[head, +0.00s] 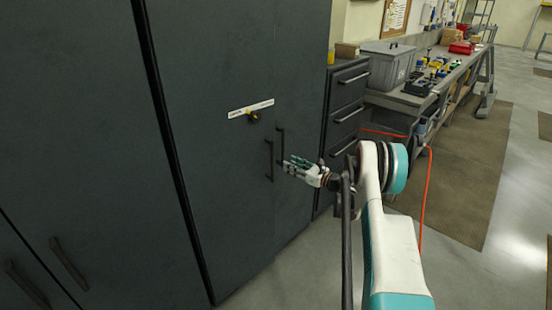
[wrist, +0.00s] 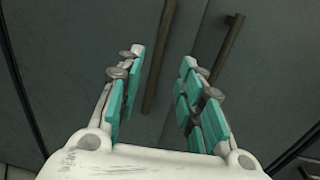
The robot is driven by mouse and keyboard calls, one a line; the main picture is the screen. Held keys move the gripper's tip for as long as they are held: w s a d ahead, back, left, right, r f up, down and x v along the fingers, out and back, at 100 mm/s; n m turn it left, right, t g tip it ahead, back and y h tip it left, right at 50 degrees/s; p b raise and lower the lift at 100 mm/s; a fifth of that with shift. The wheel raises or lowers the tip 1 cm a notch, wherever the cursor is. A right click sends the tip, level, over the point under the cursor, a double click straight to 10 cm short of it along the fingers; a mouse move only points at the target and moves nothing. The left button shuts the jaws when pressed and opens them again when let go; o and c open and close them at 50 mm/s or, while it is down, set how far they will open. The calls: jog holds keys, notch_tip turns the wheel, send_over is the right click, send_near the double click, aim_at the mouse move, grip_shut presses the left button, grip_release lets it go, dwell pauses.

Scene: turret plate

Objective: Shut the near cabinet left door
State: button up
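A tall dark grey cabinet fills the middle of the head view. Its left door (head: 215,180) is the wide panel with a dark vertical bar handle (head: 269,160). Its right door (head: 300,100) has a matching handle (head: 281,146). The door fronts look about flush; I cannot tell whether a small gap remains. My gripper (head: 288,167) is in front of the handles, near the seam. In the wrist view my gripper (wrist: 160,62) is open and empty, its teal-padded fingers apart. One handle (wrist: 158,60) shows between the fingers, and another handle (wrist: 228,48) shows beyond the right finger. Contact is unclear.
Another dark cabinet front (head: 30,245) is at lower left. A drawer unit (head: 345,110) and a workbench (head: 410,98) stand beyond. The floor (head: 490,270) at right is open.

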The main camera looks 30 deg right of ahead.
aim_at(272, 157)
jog(key=b+x, duration=0.1)
jog(key=x, duration=1)
jog(key=shift+b, duration=0.3)
grip_shut()
